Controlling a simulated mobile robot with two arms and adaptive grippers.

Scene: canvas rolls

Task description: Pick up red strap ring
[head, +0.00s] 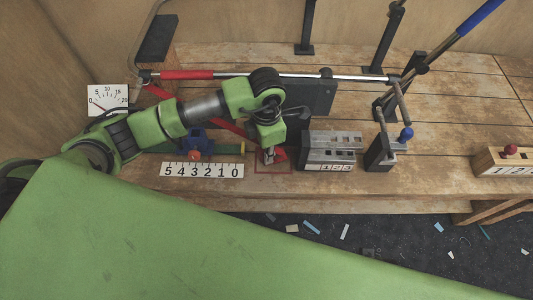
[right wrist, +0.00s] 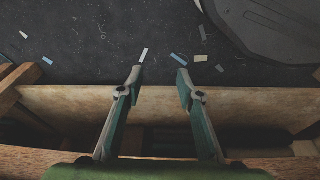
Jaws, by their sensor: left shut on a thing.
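A red strap (head: 223,123) slants down from the left end of a metal bar to a red piece, the strap ring (head: 280,155), at the front of the wooden bench. My left gripper (head: 268,157) points down at this piece and is shut on it, inside a thin red outline on the bench top. The fingers and wrist hide part of the ring. My right gripper (right wrist: 160,78) shows in the right wrist view, open and empty, above a wooden edge and dark floor.
The metal bar (head: 330,77) with a red sleeve crosses behind my left arm. A numbered strip (head: 202,170) and blue clamp (head: 195,141) lie left of the gripper; a slotted grey block (head: 332,145) and a blue-knobbed stand (head: 380,153) lie right.

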